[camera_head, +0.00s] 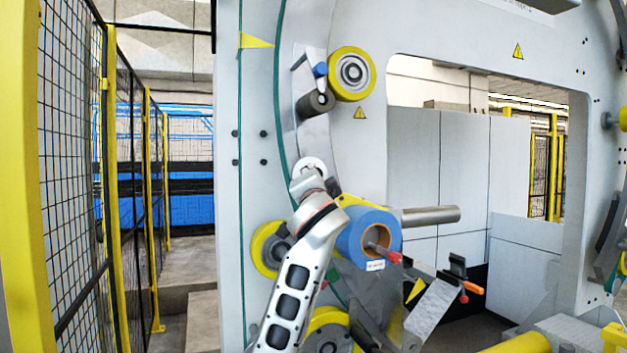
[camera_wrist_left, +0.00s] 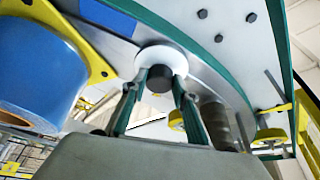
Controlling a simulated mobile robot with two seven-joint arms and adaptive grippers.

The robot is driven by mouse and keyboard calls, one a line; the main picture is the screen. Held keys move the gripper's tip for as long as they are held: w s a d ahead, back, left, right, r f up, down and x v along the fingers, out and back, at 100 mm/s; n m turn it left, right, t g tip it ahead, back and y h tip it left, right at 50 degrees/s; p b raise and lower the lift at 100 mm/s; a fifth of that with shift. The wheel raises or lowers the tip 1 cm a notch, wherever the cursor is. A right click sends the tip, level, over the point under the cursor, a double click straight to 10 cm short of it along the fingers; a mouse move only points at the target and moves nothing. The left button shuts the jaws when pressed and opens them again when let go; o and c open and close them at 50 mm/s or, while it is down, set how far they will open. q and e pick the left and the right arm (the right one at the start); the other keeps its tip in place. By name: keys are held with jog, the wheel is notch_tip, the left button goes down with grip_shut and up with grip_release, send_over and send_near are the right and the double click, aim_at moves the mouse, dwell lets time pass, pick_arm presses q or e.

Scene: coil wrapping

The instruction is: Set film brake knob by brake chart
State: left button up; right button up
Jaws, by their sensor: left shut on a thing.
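The film brake knob (camera_wrist_left: 159,79) is a dark round knob in front of a white disc (camera_wrist_left: 165,57) on the grey machine frame. The white disc also shows in the head view (camera_head: 307,165), just above my left gripper (camera_head: 308,180), which hides the knob there. In the left wrist view my left gripper (camera_wrist_left: 160,84) has one finger on each side of the knob and is shut on it. Any marks on the disc are too small to read. I cannot make out a brake chart. My right gripper is not in view.
A blue film roll (camera_head: 368,228) with a small white label sits right of my left forearm; it fills the left of the wrist view (camera_wrist_left: 38,75). Yellow rollers (camera_head: 351,74) stand above and below. A grey bar (camera_head: 432,215) juts right. A mesh fence (camera_head: 75,150) stands left.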

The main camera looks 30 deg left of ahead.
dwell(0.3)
pick_arm(q)
jog(key=o, duration=1.1)
jog(key=shift+s, duration=0.1)
jog(key=v, duration=1.2)
jog(key=shift+f, duration=0.1)
